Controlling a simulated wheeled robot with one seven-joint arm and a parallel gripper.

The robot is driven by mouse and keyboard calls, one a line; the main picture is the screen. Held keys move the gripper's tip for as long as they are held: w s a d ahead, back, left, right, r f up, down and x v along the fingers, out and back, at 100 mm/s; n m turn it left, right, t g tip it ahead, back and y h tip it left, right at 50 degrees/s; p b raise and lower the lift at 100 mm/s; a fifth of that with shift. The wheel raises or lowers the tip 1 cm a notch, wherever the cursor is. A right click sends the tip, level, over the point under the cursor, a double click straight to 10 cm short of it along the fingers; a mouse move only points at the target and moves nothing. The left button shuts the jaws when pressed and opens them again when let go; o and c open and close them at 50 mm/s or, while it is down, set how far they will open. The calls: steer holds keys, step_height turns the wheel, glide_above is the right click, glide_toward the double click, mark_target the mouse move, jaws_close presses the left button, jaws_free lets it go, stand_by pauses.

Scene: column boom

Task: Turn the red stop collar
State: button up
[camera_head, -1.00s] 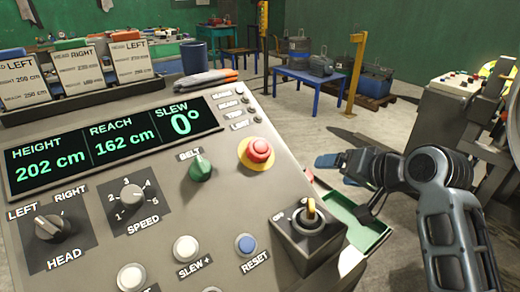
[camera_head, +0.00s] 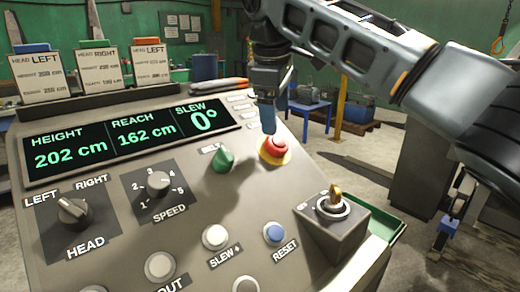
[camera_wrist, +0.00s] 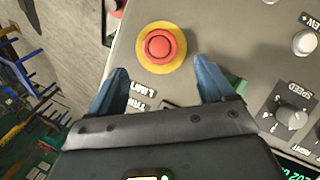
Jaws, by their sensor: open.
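The red stop button with its collar (camera_head: 274,147) sits on a yellow round base on the sloping grey console (camera_head: 130,235). The red stop also shows at the top of the wrist view (camera_wrist: 160,46), as a red disc with a ring around it. My gripper (camera_head: 268,122) points down just above and behind the red stop in the head view. In the wrist view its blue fingers (camera_wrist: 162,80) are apart with nothing between them, and the red stop lies just beyond their tips. I cannot tell whether a finger touches it.
A green belt knob (camera_head: 223,160) stands left of the stop. A key switch on a raised box (camera_head: 333,206) is at right, and a blue reset button (camera_head: 275,234) is in front. Small labelled buttons lie behind. A green tray (camera_head: 388,236) is beside the console.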

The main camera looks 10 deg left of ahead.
mark_target(277, 140)
steer(key=shift+x, duration=3.75)
steer(key=shift+c, duration=0.2)
steer(key=c, duration=1)
steer(key=shift+p, duration=0.35)
